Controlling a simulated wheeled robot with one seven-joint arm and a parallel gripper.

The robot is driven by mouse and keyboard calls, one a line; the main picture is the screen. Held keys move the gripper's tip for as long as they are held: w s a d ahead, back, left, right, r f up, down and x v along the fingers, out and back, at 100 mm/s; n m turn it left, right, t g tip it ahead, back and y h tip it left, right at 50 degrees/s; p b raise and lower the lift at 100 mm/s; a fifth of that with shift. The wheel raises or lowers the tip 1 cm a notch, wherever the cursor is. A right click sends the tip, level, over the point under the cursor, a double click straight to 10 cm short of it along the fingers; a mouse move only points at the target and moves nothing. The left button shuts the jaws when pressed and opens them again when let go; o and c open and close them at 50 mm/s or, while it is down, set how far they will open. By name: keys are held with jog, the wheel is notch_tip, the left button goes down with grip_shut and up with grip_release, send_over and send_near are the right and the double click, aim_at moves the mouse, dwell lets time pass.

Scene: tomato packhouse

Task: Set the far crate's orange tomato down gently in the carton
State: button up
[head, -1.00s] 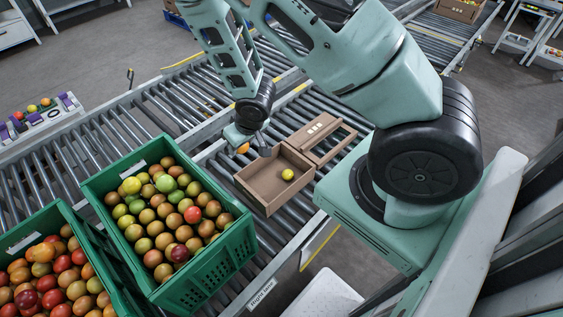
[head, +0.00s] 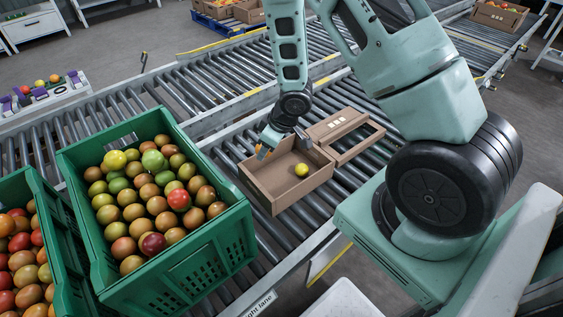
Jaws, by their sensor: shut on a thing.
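My gripper (head: 268,150) is shut on an orange tomato (head: 263,153), only partly visible between the fingers. It hangs at the far left edge of the open cardboard carton (head: 275,199); I cannot tell whether the tomato is inside the wall or just above it. A yellow tomato (head: 301,170) lies in the right part of the carton. A green crate (head: 205,242) full of mixed tomatoes stands left of the carton, and another green crate (head: 66,235) stands at the lower left.
The carton rests on a roller conveyor (head: 225,155) with metal side rails. A small tray (head: 42,95) with several fruits stands at the far left. More cartons (head: 497,17) stand at the back. The rollers between crate and carton are clear.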

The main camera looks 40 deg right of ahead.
jog(key=d+f+n+g+y+b, duration=0.1)
jog(key=d+f+n+y+b, duration=0.1)
jog(key=f+n, duration=0.4)
jog(key=shift+s+d+f+b, duration=0.2)
jog(key=shift+d+b, duration=0.55)
jog(key=shift+d, duration=0.6)
jog(key=shift+f, duration=0.1)
notch_tip(320, 180, down, 12)
jog(key=b, duration=1.1)
jog(key=shift+f, duration=0.25)
jog(key=o, duration=0.8)
jog(key=c, duration=0.3)
jog(key=shift+r, duration=0.15)
